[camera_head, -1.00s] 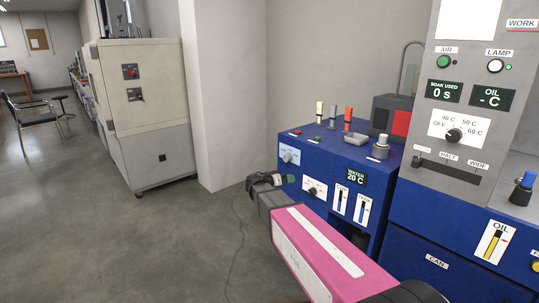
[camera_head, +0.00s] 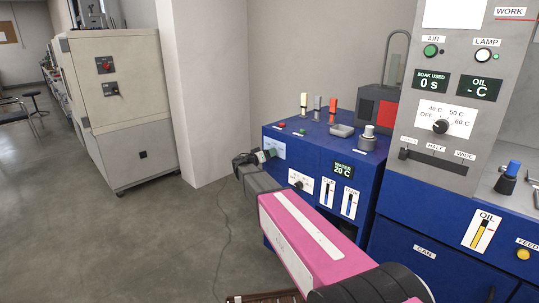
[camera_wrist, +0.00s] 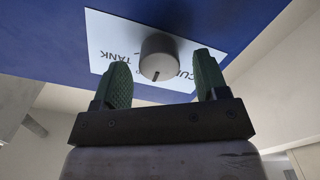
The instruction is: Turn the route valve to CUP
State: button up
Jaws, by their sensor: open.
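The route valve is a round grey knob (camera_wrist: 159,57) on a white plate (camera_wrist: 103,27) on the blue cabinet front. In the wrist view the plate reads TANK on one side and CU, partly hidden, on the other. A dark mark shows on the knob's lower edge, pointing toward the gripper's base. My gripper (camera_wrist: 163,75) is open, with one green finger on each side of the knob and a visible gap to each. In the head view my gripper (camera_head: 262,156) is at the cabinet's left front and covers part of the plate (camera_head: 276,149).
A second knob (camera_head: 299,184) sits on a lower plate to the right. A WATER display (camera_head: 343,170) reads 20 C.

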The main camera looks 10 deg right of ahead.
jog(key=shift+w+d, duration=0.35)
jog(key=shift+d, duration=0.1)
jog(key=c, duration=0.9)
jog(key=shift+n, duration=0.3)
jog(key=n, duration=1.1)
jog(key=shift+f, duration=0.1)
jog(key=shift+n, duration=0.3)
